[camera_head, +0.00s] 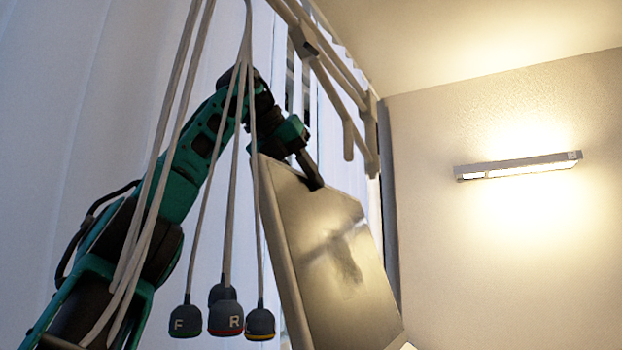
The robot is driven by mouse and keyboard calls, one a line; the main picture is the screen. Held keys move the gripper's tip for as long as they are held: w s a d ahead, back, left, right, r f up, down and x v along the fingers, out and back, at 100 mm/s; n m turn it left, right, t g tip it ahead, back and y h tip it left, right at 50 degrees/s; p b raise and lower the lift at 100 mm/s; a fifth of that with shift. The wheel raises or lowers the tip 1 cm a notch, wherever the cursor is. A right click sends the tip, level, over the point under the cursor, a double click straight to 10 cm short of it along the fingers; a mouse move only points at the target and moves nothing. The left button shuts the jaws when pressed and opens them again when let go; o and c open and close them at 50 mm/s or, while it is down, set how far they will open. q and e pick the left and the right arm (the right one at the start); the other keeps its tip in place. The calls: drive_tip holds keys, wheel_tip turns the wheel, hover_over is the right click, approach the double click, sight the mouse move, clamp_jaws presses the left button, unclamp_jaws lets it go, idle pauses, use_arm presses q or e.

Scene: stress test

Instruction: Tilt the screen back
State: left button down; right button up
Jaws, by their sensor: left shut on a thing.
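The screen (345,270) is a flat panel with a thick pale edge, right of the picture's middle. It is tilted, and its face shows a bright sheen and a blurred dark reflection. My left arm comes up from the lower left, and my left gripper (312,180) is shut on the top edge of the screen. The fingers partly cover that edge, and their far side is hidden. The bottom of the screen runs out of the picture. My right gripper is not in view.
Several pale cables (231,170) hang in front of my left arm, ending in dark plugs (225,319) marked with letters, close left of the screen. A pale rail frame (330,75) is above the screen. A lit wall lamp (518,166) is at the right. Pale curtains (60,120) hang behind.

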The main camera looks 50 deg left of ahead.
use_arm(q)
drive_tip(key=c, duration=1)
unclamp_jaws()
drive_tip(key=shift+a, duration=0.1)
drive_tip(key=shift+c, duration=0.2)
drive_tip(key=shift+o, duration=0.6)
drive_tip(key=p+v, duration=0.2)
drive_tip(key=v, duration=1.1)
drive_tip(key=shift+f, duration=0.1)
